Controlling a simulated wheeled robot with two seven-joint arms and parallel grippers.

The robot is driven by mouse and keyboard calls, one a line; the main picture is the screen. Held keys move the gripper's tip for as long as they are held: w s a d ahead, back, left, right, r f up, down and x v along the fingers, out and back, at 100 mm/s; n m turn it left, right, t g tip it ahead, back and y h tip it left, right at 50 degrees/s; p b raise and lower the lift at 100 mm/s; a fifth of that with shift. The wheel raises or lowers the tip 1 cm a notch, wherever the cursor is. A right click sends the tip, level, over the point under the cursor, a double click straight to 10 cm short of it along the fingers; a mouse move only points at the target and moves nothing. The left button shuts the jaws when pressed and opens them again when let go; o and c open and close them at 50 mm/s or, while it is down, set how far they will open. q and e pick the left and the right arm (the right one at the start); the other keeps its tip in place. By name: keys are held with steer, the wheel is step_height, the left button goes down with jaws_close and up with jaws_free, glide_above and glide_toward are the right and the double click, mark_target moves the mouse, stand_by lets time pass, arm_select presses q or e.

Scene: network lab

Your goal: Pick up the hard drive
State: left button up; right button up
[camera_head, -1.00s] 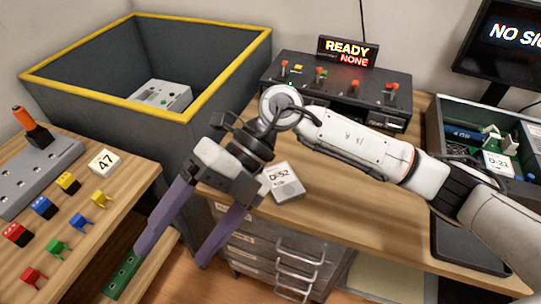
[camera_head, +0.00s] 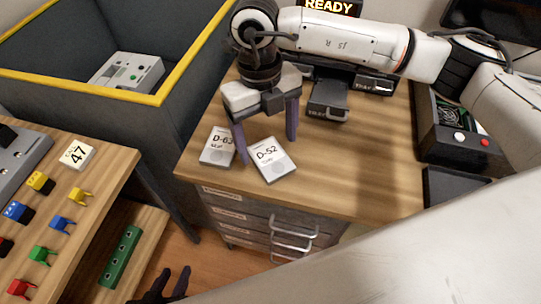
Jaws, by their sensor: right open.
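Two pale grey hard drives lie flat on the wooden desk: one marked D-52 (camera_head: 273,162) and, to its left, one whose label seems to read D-63 (camera_head: 218,148). My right gripper (camera_head: 267,150) is open above the D-52 drive. One purple finger comes down at the gap between the two drives. The other is beyond the right side of D-52's far end. Contact with the drive cannot be made out. Dark finger-like tips at the bottom edge seem to be my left gripper (camera_head: 172,280); most of it is cut off.
A yellow-rimmed bin (camera_head: 150,98) holds a grey box (camera_head: 128,73). The left table (camera_head: 110,170) carries coloured connectors and a 47 tag (camera_head: 77,153).

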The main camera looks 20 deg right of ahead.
mark_target(270, 158)
steer(key=f, duration=0.3)
steer(key=shift+s+d+f, duration=0.15)
steer(key=shift+d+f, duration=0.05)
steer(key=shift+f, duration=0.1)
steer(key=shift+r, duration=0.1)
steer(key=c, duration=1.4)
